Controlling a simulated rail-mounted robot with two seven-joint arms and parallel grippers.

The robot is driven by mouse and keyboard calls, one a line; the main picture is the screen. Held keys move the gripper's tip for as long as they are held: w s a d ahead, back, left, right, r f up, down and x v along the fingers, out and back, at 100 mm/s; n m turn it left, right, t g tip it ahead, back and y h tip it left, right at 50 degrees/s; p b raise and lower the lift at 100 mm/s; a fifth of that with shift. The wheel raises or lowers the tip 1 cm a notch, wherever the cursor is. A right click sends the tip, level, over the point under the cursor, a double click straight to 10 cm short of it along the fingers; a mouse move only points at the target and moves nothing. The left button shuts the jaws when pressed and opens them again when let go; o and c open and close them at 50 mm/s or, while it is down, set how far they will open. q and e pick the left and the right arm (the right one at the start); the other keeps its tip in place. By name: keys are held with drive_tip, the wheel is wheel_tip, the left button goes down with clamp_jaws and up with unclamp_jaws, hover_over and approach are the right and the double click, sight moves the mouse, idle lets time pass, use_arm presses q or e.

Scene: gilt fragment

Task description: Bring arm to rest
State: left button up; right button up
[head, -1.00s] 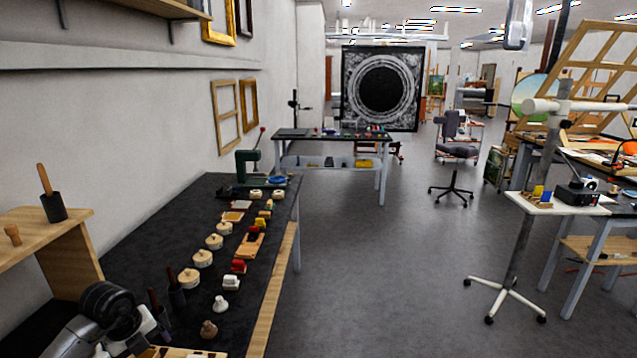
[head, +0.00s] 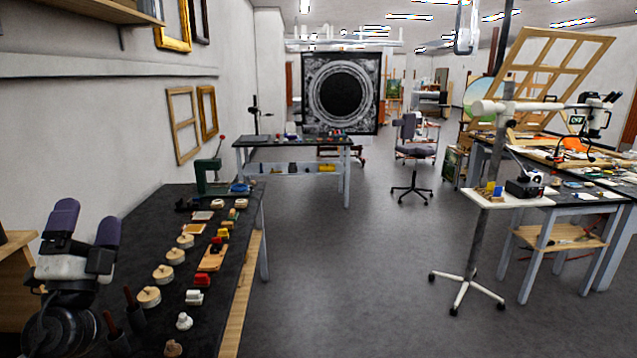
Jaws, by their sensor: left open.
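My left gripper (head: 86,215) is at the lower left of the head view, with its two purple-padded fingers pointing up and apart. It is open, and nothing shows between the fingers. It stands up near the left end of the black-topped bench (head: 134,232), in front of the wall. Its dark round wrist part fills the bottom left corner. My right gripper is not in view.
The bench carries a row of round pale wooden pieces (head: 164,274), red and white blocks (head: 195,297) and a green press (head: 209,177). A wooden shelf unit (head: 15,285) stands close left of my gripper. A wheeled stand (head: 473,245) is at right. The floor between is clear.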

use_arm(q)
drive_tip(key=s+d+f+n+g+y+p, duration=0.2)
drive_tip(key=s+d+f+n+g+p, duration=0.4)
drive_tip(key=s+f+n+g+p, duration=0.55)
drive_tip(key=s+d+f+g+h+p, duration=0.1)
drive_tip(key=s+d+f+g+p, duration=0.1)
drive_tip(key=s+p, duration=0.5)
drive_tip(key=s+d+f+n+g+h+p, duration=0.1)
drive_tip(key=s+d+g+p, duration=0.3)
drive_tip(key=s+p, duration=0.4)
drive_tip(key=s+d+f+n+g+h+p, duration=0.1)
drive_tip(key=s+g+p, duration=0.4)
drive_tip(key=s, duration=0.7)
wheel_tip(320, 180, down, 3)
drive_tip(key=d+h+p, duration=0.1)
drive_tip(key=d+p, duration=0.1)
drive_tip(key=shift+h+p, duration=0.3)
drive_tip(key=shift+r, duration=0.1)
